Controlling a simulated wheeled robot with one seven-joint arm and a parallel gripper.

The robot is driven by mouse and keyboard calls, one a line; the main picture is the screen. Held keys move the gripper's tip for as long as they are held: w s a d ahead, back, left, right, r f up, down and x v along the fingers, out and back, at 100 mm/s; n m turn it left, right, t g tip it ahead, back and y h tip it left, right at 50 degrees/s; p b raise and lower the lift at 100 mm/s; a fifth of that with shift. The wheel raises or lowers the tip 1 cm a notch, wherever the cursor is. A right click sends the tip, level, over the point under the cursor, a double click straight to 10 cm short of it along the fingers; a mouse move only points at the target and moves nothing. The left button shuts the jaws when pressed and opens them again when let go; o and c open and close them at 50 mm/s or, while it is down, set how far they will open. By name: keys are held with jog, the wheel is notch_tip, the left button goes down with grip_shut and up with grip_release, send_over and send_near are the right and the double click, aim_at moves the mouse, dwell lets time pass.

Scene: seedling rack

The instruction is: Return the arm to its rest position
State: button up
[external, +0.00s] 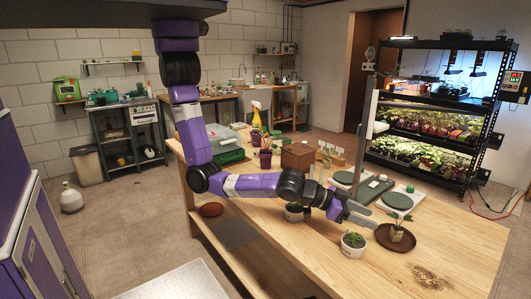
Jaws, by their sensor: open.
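My arm, purple, black and grey, comes down from the top left and bends along the wooden workbench (455,255). My gripper (366,216) is open, low over the right part of the bench, with nothing seen between its fingers. A white pot with a seedling (353,250) stands just in front of it. A potted seedling (397,235) stands on a brown round saucer (381,238) to its right. A dark pot with a seedling (294,215) is partly hidden under my forearm. Contact between gripper and bench cannot be told.
Scales with green round plates (397,201) and a tall grey post (364,140) stand behind my gripper. A lit black seedling rack (429,139) stands behind the bench.

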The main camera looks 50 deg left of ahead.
jog(key=shift+s+a+r, duration=0.15)
jog(key=shift+s+a, duration=0.1)
jog(key=shift+s, duration=0.05)
dwell(0.5)
jog(key=shift+r, duration=0.15)
notch_tip(320, 180, up, 6)
jog(key=s+d+f+m+h, duration=0.1)
jog(key=s+d+m+h, duration=0.1)
jog(key=h, duration=0.1)
jog(key=w+a+t, duration=0.3)
jog(key=a, duration=3.1)
jog(key=s+a+n+t+y, duration=0.1)
jog(key=s+a+n+y, duration=0.4)
jog(key=a, duration=0.7)
jog(key=s+a+n+t+y, duration=0.1)
jog(key=s+a+n+y, duration=0.5)
jog(key=s+a, duration=0.3)
jog(key=a+y, duration=0.1)
jog(key=a, duration=0.2)
jog(key=shift+s+a+r+y, duration=0.2)
jog(key=shift+s+a+y, duration=0.1)
jog(key=shift+s+a, duration=0.1)
